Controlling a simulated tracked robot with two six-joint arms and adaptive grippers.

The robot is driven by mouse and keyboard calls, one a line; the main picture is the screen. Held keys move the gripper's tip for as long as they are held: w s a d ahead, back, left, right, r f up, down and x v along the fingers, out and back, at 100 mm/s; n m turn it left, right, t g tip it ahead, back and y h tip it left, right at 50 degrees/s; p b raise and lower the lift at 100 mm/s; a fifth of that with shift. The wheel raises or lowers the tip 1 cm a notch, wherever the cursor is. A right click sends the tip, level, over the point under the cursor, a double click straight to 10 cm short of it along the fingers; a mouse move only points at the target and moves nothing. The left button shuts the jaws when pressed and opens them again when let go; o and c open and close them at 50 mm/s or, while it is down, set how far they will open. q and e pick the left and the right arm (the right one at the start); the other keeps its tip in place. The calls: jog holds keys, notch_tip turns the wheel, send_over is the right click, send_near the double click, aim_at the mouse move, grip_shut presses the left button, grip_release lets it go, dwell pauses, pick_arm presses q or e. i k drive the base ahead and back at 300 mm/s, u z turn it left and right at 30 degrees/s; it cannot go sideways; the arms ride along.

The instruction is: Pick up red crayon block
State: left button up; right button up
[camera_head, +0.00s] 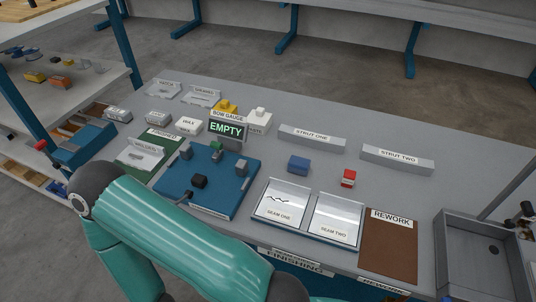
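A small red block (348,178) with a pale label on its front lies on the grey bench top, right of centre. It stands just behind the tilted panel marked SEAM TWO (336,220) and to the right of a blue block (298,164). Nothing touches the red block and its top is clear. One of my teal arms crosses the lower left of the view, well away from the red block. I make out neither gripper.
A long grey block marked STRUT TWO (397,160) lies behind and right of the red block; STRUT ONE (311,138) is behind and left. A blue jig (222,203) stands left of the panels. A brown REWORK mat (389,250) and a grey sink (455,232) are right.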

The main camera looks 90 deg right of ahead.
aim_at(347, 179)
jog(key=z, duration=0.75)
jog(key=k, duration=1.15)
jog(key=z, duration=0.7)
